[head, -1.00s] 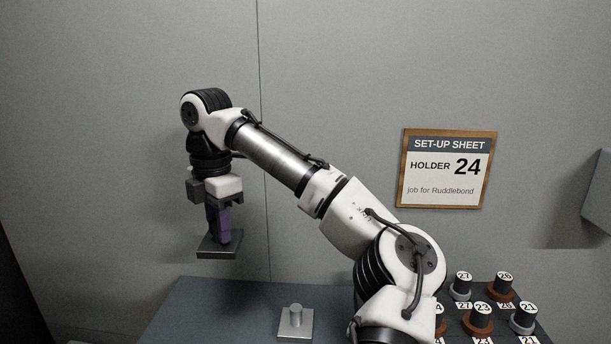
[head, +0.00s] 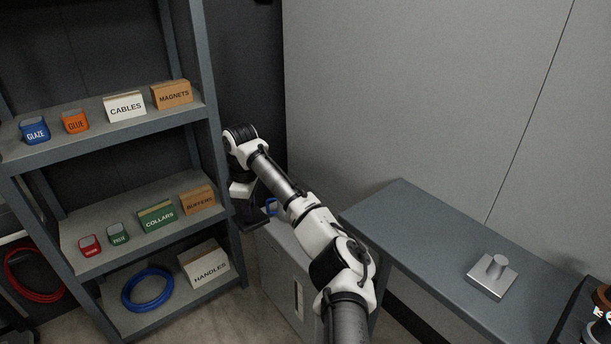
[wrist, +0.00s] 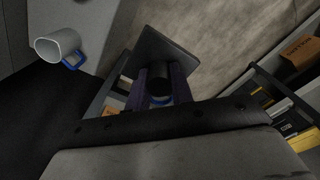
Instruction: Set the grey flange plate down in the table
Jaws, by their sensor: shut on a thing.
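The grey flange plate, a dark square plate with a round stub, is held in my gripper; it shows in the wrist view (wrist: 165,52). My gripper (wrist: 160,88) is shut on its stub. In the head view my gripper (head: 248,208) is small and dark, beside the shelf rack, with the held plate at its lower end. The grey table (head: 415,220) is to the right, apart from my gripper. A lighter square plate with an upright stub (head: 492,277) rests on its top.
A shelf rack (head: 219,150) with boxes and tins stands on the left, close to my gripper. A light cabinet (head: 285,275) stands between rack and table. A white mug with a blue handle (wrist: 58,44) is near my gripper. The table's far-left part is bare.

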